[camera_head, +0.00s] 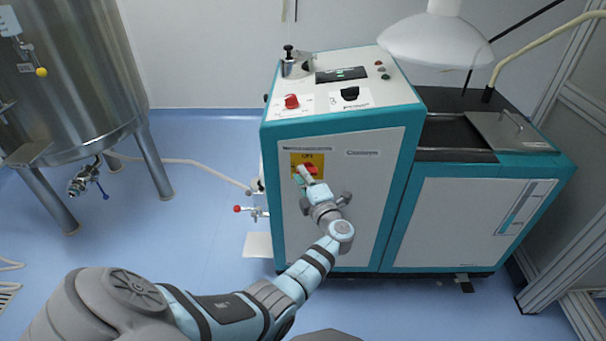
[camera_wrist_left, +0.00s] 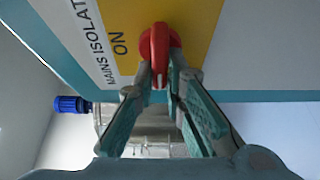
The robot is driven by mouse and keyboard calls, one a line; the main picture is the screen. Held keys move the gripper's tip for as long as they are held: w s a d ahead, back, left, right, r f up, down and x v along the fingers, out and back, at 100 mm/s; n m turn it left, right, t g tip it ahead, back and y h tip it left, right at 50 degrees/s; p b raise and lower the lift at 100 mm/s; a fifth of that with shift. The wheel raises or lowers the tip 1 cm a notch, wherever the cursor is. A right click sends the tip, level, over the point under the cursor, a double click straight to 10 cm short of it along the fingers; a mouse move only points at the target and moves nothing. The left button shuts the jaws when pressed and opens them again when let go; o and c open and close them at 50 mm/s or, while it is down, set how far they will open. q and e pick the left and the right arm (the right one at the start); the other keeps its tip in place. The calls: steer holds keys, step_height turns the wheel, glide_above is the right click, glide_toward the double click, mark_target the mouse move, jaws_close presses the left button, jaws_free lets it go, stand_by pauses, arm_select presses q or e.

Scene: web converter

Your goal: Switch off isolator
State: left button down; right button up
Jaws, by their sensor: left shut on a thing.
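The isolator is a red rotary knob (camera_head: 311,168) on a yellow plate (camera_head: 296,158), high on the front of the white and teal machine. My left gripper (camera_head: 305,174) is at the knob. In the left wrist view, my left gripper (camera_wrist_left: 160,80) is shut with its two fingers on either side of the red knob (camera_wrist_left: 160,38). The yellow plate (camera_wrist_left: 205,25) there carries the word ON, beside a white strip reading MAINS ISOLAT, cut off by the frame edge. The fingers hide part of the knob. My right gripper is not in view.
The machine's top panel has another red knob (camera_head: 292,101), a black switch (camera_head: 350,93) and small buttons. A red-tipped valve lever (camera_head: 238,209) sticks out at its left side. A steel tank (camera_head: 75,90) stands at the left. The blue floor between them is mostly clear.

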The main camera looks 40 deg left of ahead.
arm_select(q)
steer(key=shift+f, duration=0.15)
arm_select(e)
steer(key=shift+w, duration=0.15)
arm_select(q)
steer(key=c, duration=1.7)
jaws_free()
steer(key=shift+o, duration=0.2)
steer(key=v, duration=0.7)
steer(key=shift+s+d, duration=0.2)
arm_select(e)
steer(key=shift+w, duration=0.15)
